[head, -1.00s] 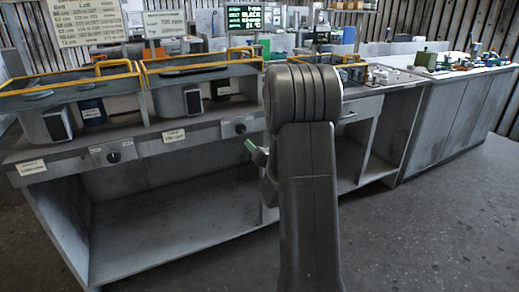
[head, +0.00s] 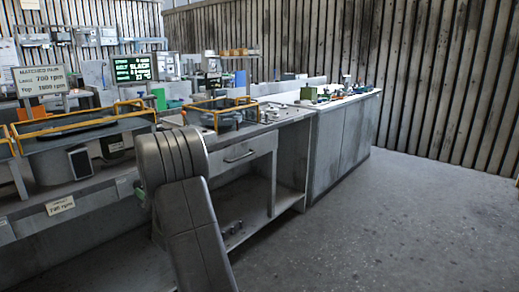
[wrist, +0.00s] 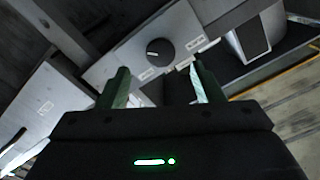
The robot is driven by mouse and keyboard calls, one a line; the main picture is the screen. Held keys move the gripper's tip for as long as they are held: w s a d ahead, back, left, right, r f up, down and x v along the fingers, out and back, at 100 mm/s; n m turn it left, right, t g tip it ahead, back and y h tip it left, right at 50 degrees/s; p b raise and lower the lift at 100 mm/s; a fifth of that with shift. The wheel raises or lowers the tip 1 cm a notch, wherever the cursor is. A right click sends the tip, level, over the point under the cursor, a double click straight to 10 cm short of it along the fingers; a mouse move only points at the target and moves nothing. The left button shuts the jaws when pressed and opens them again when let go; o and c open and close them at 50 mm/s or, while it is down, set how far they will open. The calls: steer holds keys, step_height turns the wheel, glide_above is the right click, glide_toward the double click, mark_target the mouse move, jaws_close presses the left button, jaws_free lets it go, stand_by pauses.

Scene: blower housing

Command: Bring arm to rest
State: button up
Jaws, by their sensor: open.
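My gripper (wrist: 158,85) shows in the wrist view with its two green fingers spread apart and nothing between them. Beyond the fingers is the grey bench front with a black knob (wrist: 160,48), which appears between and above the fingertips; I cannot tell the exact gap. In the head view my grey arm (head: 185,210) rises at the lower left in front of the bench and hides most of the gripper.
The long grey bench carries yellow-railed blower housings (head: 85,135). A drawer (head: 240,157) and an open shelf lie right of my arm. A cabinet (head: 340,135) with small parts stands further right. The floor (head: 380,225) at right is clear.

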mark_target(140, 187)
steer(key=x, duration=0.6)
steer(key=shift+w+a, duration=0.2)
steer(key=shift+a, duration=0.05)
steer(key=v, duration=1.4)
steer(key=x, duration=1.4)
steer(key=shift+a, duration=0.1)
steer(key=shift+n+b, duration=0.55)
steer(key=shift+n, duration=0.65)
steer(key=n, duration=0.2)
steer(key=n+b, duration=0.1)
steer(key=n, duration=0.1)
steer(key=shift+d+n, duration=0.2)
steer(key=shift+n, duration=0.2)
steer(key=v, duration=1.2)
steer(key=shift+d+p, duration=0.2)
steer(key=shift+p, duration=0.2)
